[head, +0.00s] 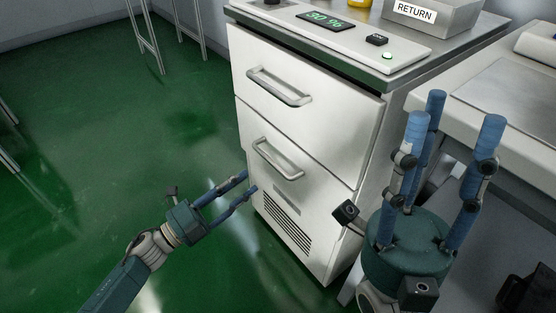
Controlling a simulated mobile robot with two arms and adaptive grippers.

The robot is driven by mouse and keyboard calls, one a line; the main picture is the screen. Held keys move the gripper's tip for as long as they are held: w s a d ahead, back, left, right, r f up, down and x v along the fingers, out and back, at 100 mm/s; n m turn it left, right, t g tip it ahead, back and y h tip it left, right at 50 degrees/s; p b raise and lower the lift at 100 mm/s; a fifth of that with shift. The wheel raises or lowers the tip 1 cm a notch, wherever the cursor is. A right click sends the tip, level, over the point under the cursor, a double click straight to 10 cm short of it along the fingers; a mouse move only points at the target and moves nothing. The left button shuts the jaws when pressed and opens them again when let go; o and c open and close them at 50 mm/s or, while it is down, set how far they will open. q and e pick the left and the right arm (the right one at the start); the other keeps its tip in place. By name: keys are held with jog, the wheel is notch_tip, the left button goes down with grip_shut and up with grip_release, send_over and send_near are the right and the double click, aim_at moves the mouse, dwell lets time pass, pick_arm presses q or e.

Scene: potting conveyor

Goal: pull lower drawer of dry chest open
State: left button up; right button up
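The dry chest (365,135) is a white cabinet with two drawers. The upper drawer (320,115) has a grey bar handle (278,87) and looks shut. The lower drawer (318,205) has a similar bar handle (276,160) and also looks shut, its front flush with the cabinet. My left gripper (250,182) is at the lower left of the chest, its blue fingers apart and pointing towards the lower drawer. It is a little below and left of the lower handle, with nothing held. My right gripper (449,115) points upward at the right, fingers spread and empty, in front of the chest's right side.
A white bench (500,120) stands right of the chest. Green floor (130,130) at left is open.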

aim_at(270, 163)
pick_arm(q)
jog(key=b+x, duration=0.2)
jog(key=x, duration=0.7)
jog(key=shift+w+d+r, duration=0.1)
jog(key=shift+w+d, duration=0.1)
grip_shut()
